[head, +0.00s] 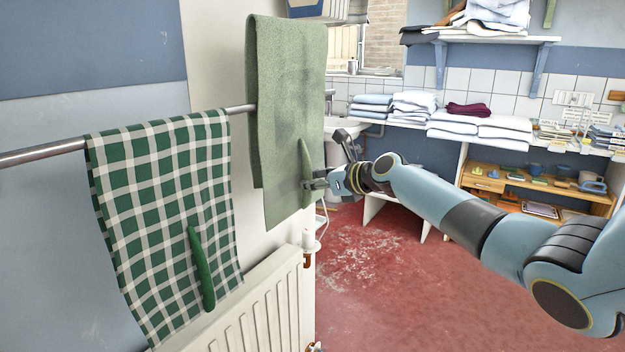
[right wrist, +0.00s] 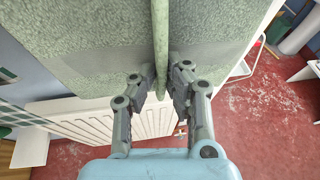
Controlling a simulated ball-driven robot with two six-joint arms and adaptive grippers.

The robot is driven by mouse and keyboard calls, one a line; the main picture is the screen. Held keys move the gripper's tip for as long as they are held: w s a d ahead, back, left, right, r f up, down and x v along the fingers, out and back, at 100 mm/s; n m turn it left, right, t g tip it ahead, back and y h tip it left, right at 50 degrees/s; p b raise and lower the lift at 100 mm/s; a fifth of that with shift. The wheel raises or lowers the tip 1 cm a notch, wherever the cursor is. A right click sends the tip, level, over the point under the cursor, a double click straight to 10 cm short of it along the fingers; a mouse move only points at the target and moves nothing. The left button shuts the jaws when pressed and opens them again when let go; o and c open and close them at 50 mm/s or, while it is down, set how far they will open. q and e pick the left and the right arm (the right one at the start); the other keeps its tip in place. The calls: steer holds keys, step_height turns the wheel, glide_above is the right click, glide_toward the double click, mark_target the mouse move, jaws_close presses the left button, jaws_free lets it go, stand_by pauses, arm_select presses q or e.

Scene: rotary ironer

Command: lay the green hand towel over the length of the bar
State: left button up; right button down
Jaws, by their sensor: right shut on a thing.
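The plain green hand towel (head: 285,90) hangs doubled at the right part of the metal bar (head: 40,152). Its top fold stands well above the bar's height. The bar meets its left edge, seemingly between its two layers, and its front layer hides the bar beyond. My right gripper (head: 312,182) comes from the right and is shut on a raised ridge on the towel's front, low down. In the right wrist view the ridge of the towel (right wrist: 160,45) runs between the fingers (right wrist: 158,88). My left gripper is not in view.
A green-and-white checked towel (head: 165,190) hangs on the bar to the left. A white radiator (head: 255,320) stands below. Shelving with folded linen (head: 480,130) is at the back right, a basin (head: 338,150) behind the towel. The red floor (head: 390,290) is open.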

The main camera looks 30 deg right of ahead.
step_height(320, 180, down, 14)
steer(key=b, duration=1)
steer(key=shift+f, duration=0.15)
steer(key=shift+f+b, duration=0.1)
steer(key=shift+b, duration=0.2)
steer(key=c, duration=1.3)
jaws_free()
